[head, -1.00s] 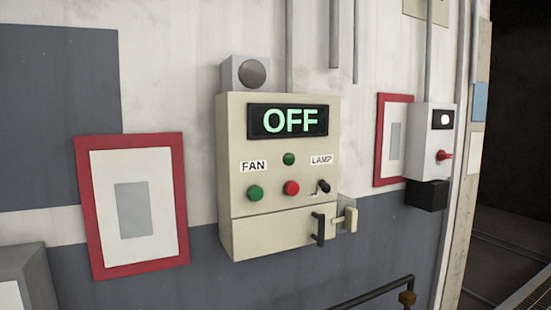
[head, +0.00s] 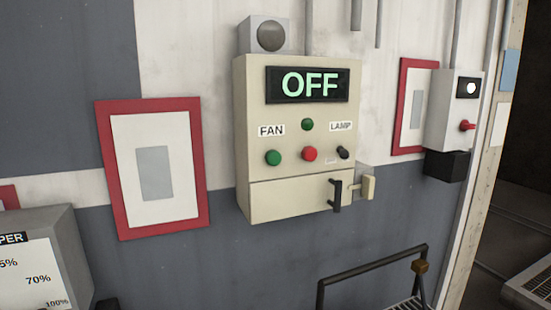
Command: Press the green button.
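A cream control box (head: 262,205) is fixed to the wall near the middle of the head view. Its display (head: 307,84) reads OFF in green letters. A green button (head: 273,158) sits at the lower left of the panel, under the FAN label (head: 271,130). A smaller green round piece (head: 307,124) sits higher, in the middle; I cannot tell whether it is a lamp or a button. A red button (head: 310,154) is right of the lower green one. A black switch (head: 343,153) is under the LAMP label (head: 340,126). Neither gripper is in view.
A black handle (head: 337,195) and a cream lever (head: 368,187) stick out at the box's lower right. A dark rail (head: 375,264) stands below. A grey box with percent marks (head: 38,255) is at lower left. A white box with a red knob (head: 453,112) hangs at right.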

